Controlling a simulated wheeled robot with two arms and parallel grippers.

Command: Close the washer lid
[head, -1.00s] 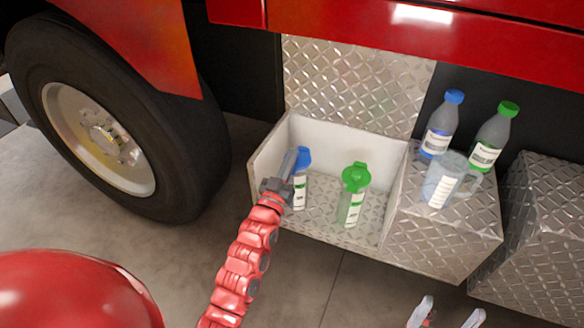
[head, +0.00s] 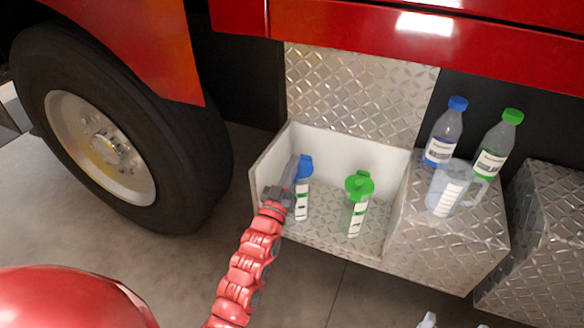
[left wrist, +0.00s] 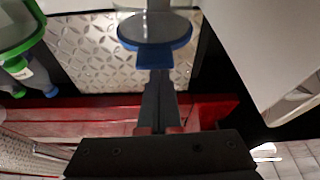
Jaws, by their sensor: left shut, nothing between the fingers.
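A container with a blue cap (head: 304,166) stands upright at the left inside the open metal compartment. A container with a green cap (head: 359,185) stands to its right. My left gripper (head: 291,165) is shut and empty, its fingers pointing up beside the left of the blue cap. In the left wrist view, the fingertips (left wrist: 155,78) lie close to a round blue lid (left wrist: 155,50); I cannot tell if they touch. A green lid (left wrist: 22,45) shows at the left there. One fingertip of my right gripper (head: 428,320) shows at the bottom edge; the rest is out of frame.
A blue-capped bottle (head: 445,135), a green-capped bottle (head: 496,147) and a clear jug (head: 447,190) stand on the diamond-plate step to the right. The compartment walls (head: 345,147) surround the containers. A large tyre (head: 190,150) is at the left.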

